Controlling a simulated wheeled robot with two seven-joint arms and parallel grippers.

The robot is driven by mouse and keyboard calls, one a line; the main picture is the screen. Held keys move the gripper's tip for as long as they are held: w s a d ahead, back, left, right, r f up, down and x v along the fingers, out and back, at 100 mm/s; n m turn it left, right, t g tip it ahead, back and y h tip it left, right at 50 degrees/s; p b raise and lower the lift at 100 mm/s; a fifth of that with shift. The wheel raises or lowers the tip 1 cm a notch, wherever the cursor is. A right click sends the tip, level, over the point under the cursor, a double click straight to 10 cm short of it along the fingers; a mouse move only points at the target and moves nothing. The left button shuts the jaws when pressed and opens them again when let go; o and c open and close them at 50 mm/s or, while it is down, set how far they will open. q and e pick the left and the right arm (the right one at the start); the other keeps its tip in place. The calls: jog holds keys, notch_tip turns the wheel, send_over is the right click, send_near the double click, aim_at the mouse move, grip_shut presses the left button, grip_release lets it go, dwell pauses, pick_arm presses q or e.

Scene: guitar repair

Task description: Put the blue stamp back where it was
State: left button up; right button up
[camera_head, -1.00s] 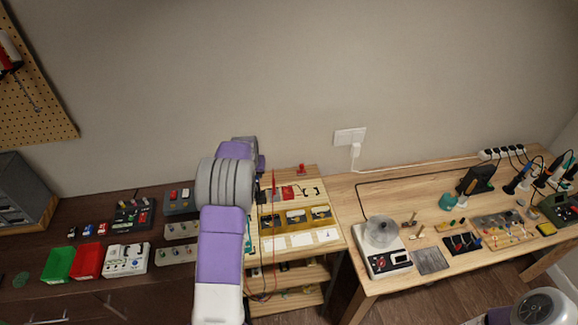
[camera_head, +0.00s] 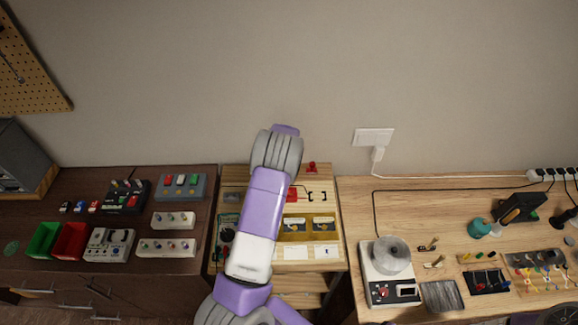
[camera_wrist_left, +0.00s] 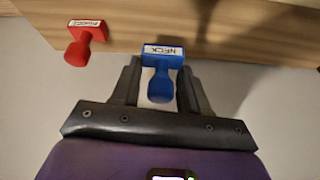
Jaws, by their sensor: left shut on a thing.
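My left gripper (camera_wrist_left: 160,92) is shut on a blue stamp (camera_wrist_left: 161,55) in the left wrist view. Its fingers are on either side of the blue handle, and a white label reading "NECK" faces the camera. The stamp is at the wooden edge of the small bench; I cannot tell whether it touches the wood. A red stamp (camera_wrist_left: 86,40) with a white label is to its left, apart from it. The red stamp also shows at the bench's back edge in the head view (camera_head: 312,168). There, my left arm hides the left gripper and the blue stamp.
The small wooden bench (camera_head: 340,262) holds yellow trays (camera_head: 306,225) and white cards. A dark cabinet with green (camera_head: 43,240) and red bins (camera_head: 70,241) stands left. A wooden table (camera_head: 410,210) with a scale-like device (camera_head: 390,275) stands right. The wall is close behind.

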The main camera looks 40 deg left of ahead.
pick_arm(q)
notch_tip(320, 180, down, 4)
jog(key=shift+w+r, duration=0.1)
jog(key=shift+r, duration=0.15)
jog(key=shift+f, duration=0.1)
jog(key=o, duration=0.9)
jog(key=shift+c, duration=0.2)
